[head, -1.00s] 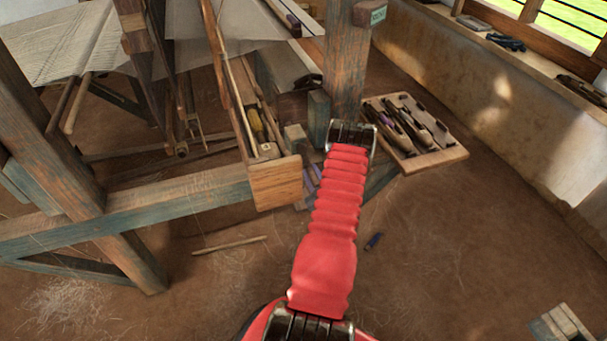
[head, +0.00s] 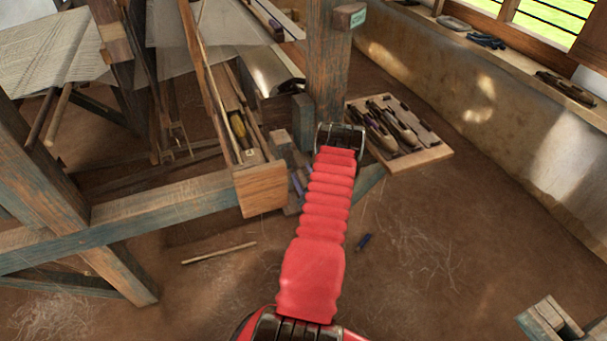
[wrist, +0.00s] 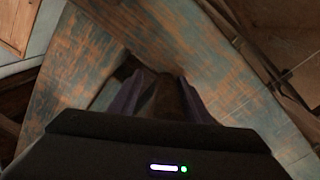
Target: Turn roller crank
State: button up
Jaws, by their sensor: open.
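I cannot make out the roller crank in either view. In the head view, a pale curved sheet (head: 272,72), perhaps cloth on the roller, lies left of the upright loom post (head: 328,65). My red-sleeved arm reaches up the middle toward the foot of that post, and its far end hides what lies behind. My gripper (wrist: 160,88) shows in the wrist view with two purplish fingers apart. It faces worn wooden beams (wrist: 165,40) with flaking blue paint. A dark brownish shape lies between or behind the fingers; I cannot tell what it is or whether they touch it.
A wooden box end (head: 262,190) juts out left of my arm. A tray of shuttles (head: 425,157) lies right of the post. The floor at right is mostly open, up to the wall.

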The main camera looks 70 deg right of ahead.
jog(key=shift+s+a, duration=0.1)
jog(key=shift+s+a+f, duration=0.1)
jog(key=shift+s+a, duration=0.35)
jog(key=v, duration=1.2)
jog(key=shift+s+a, duration=0.1)
